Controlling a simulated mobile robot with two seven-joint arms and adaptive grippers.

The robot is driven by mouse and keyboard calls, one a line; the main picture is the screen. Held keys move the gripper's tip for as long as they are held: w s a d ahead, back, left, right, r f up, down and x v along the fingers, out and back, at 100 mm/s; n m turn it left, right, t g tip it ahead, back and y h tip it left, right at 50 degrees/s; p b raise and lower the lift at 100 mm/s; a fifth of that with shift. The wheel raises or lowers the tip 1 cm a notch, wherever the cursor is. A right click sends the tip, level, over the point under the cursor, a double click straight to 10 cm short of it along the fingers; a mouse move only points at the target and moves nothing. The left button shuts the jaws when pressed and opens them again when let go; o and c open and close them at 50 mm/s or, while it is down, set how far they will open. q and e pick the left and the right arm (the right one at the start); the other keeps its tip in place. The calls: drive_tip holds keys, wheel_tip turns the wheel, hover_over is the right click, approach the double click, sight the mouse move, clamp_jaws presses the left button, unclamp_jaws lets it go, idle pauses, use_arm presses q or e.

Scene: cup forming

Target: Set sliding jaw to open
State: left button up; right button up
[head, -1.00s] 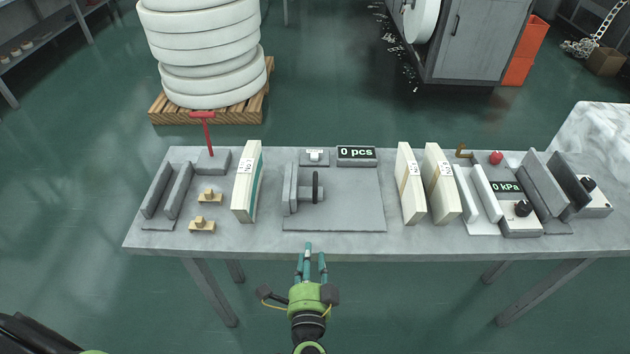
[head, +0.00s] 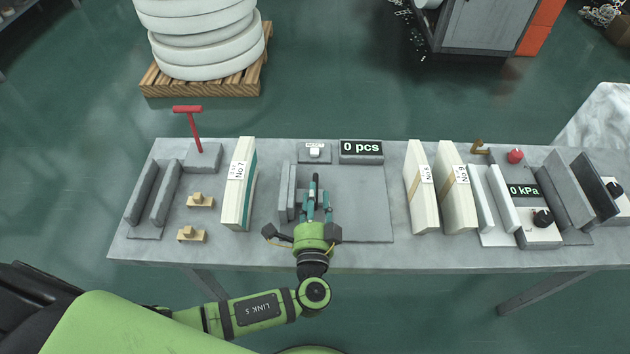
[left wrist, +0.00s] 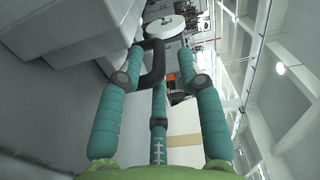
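The sliding jaw (head: 291,190) is an upright grey plate at the left of a grey base plate (head: 365,208); a second upright plate stands close beside it. A dark handle (head: 315,182) is on the jaw's right side, partly covered by my gripper. My left gripper (head: 318,204) is at the handle, its teal fingers apart. In the left wrist view the dark loop handle (left wrist: 154,62) lies between the spread fingers (left wrist: 161,65), closer to the left one. I cannot tell whether they touch. My right gripper is not in view.
A pale block (head: 238,185) stands left of the base plate, and two pale blocks (head: 421,190) stand right of it. A "0 pcs" display (head: 361,150) and a small switch box (head: 314,151) sit behind. The base plate's right part is clear.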

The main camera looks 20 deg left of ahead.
use_arm(q)
drive_tip(key=x, duration=0.2)
drive_tip(key=shift+w+a, duration=0.1)
drive_tip(key=shift+w, duration=0.25)
drive_tip(key=shift+w+a+f, duration=0.1)
drive_tip(key=shift+w+f, duration=0.05)
drive_tip(key=shift+w, duration=0.25)
clamp_jaws()
drive_tip(key=shift+f, duration=0.1)
drive_tip(key=d+b, duration=0.1)
drive_tip(key=d, duration=0.1)
drive_tip(key=w+d+b, duration=0.1)
drive_tip(key=d+b, duration=0.1)
drive_tip(key=w+d+b, duration=0.1)
drive_tip(key=d, duration=0.1)
drive_tip(key=shift+d+f, duration=0.1)
drive_tip(key=shift+d, duration=0.5)
drive_tip(key=shift+a+r, duration=0.1)
drive_tip(key=shift+r, duration=0.1)
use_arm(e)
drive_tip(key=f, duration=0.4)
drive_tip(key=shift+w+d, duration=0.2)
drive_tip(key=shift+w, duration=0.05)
